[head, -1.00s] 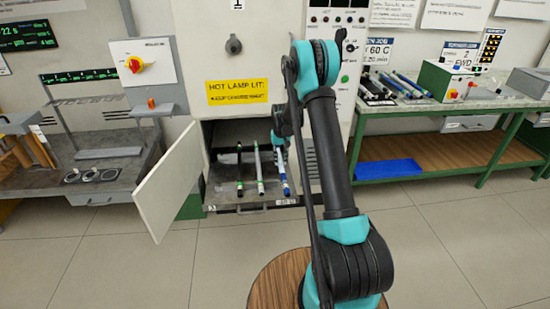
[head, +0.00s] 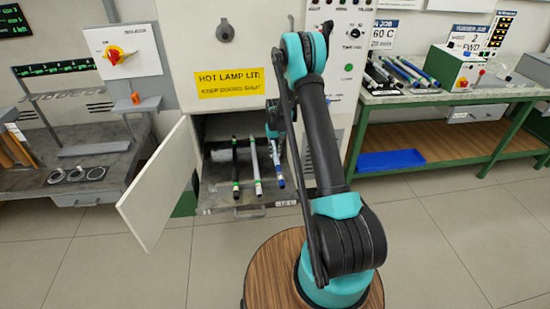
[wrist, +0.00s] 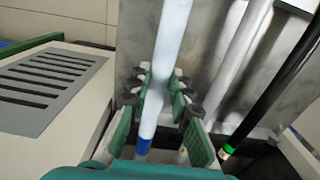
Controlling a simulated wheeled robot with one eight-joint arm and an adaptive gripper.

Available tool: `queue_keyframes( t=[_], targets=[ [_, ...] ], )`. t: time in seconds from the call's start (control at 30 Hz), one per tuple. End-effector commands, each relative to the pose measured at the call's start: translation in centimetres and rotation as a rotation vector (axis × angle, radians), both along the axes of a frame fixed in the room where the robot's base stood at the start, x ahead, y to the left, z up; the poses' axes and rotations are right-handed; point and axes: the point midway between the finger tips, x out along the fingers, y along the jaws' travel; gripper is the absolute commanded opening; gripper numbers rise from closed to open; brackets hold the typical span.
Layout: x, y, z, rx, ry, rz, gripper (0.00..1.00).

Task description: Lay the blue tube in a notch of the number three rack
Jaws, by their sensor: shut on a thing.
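The blue tube (head: 276,163), pale with a blue band near its end, is at the right of the rods in the open oven. My gripper (head: 273,130) is at the oven mouth, partly hidden by my arm. In the wrist view, the tube (wrist: 168,55) runs between the green fingers of my gripper (wrist: 160,100), which are shut on it. The tube's far end is out of the wrist picture. I cannot make out a rack marked three.
A white rod (head: 255,165) and a black rod (head: 235,165) with green bands lie left of the tube. The oven door (head: 160,185) stands open at the left. A green-framed bench (head: 440,95) with several rods stands right; floor in front is clear.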

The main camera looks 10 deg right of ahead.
Motion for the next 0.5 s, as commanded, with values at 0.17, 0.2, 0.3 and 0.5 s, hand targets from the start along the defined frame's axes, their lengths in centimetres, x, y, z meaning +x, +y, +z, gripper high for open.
queue_keyframes(
  t=[0.17, 0.2, 0.3, 0.5],
  targets=[
    [0.0, 0.0, -2.1, 0.000, 0.000, 0.000, 0.00],
    [0.0, 0.0, -2.7, 0.000, 0.000, 0.000, 0.00],
    [0.0, 0.0, -3.5, 0.000, 0.000, 0.000, 0.00],
    [0.0, 0.0, -3.5, 0.000, 0.000, 0.000, 0.00]
  ],
)
